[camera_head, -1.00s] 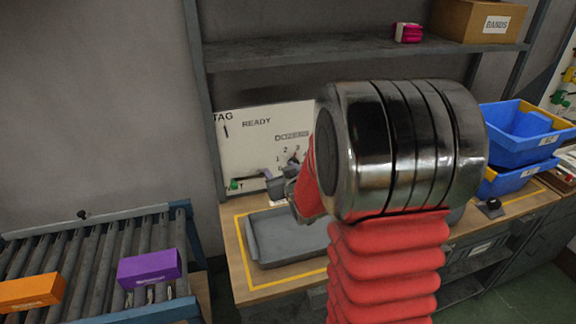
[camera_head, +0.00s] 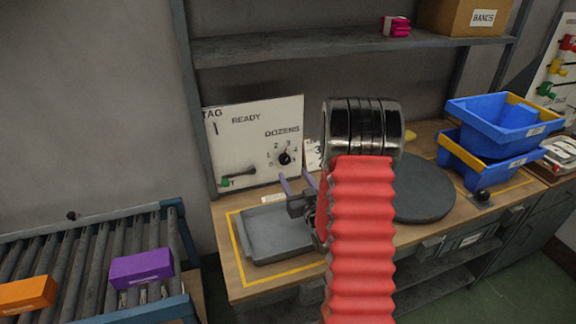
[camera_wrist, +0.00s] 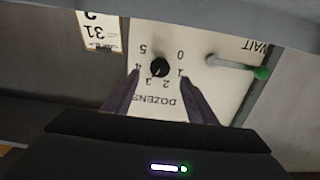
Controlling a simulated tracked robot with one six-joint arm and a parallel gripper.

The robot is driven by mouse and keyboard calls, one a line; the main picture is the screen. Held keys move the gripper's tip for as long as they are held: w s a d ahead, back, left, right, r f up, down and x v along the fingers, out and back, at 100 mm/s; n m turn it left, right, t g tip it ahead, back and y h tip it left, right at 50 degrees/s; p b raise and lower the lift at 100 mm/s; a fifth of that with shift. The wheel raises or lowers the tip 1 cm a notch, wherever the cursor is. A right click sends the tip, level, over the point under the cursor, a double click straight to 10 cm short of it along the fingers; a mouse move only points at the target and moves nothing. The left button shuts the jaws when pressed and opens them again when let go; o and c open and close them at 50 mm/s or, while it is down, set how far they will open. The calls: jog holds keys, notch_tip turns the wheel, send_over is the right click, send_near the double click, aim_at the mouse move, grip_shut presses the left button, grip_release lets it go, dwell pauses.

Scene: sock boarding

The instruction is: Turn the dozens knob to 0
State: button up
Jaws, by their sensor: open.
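The dozens knob (camera_head: 285,158) is a small round black dial on a white panel (camera_head: 247,158), under the word DOZENS, with numbers around it. In the wrist view the panel appears upside down, with the knob (camera_wrist: 160,68) near the middle. A small reddish mark on the knob appears to face the 3 to 4 side; its exact setting is hard to read. My gripper (camera_head: 295,180) is open and empty, its two purple fingers in front of and below the knob. In the wrist view its fingertips (camera_wrist: 160,78) lie either side of the knob, apparently apart from it.
A lever with a green tip (camera_wrist: 262,73) is on the panel beside the knob. A numbered card (camera_wrist: 100,30) stands on the other side. A grey tray (camera_head: 275,236) lies below my gripper. A dark round disc (camera_head: 425,190) and blue bins (camera_head: 505,120) are to the right.

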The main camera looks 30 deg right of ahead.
aim_at(286, 162)
jog(key=shift+x, duration=3.75)
jog(key=shift+c, duration=0.2)
jog(key=c, duration=1)
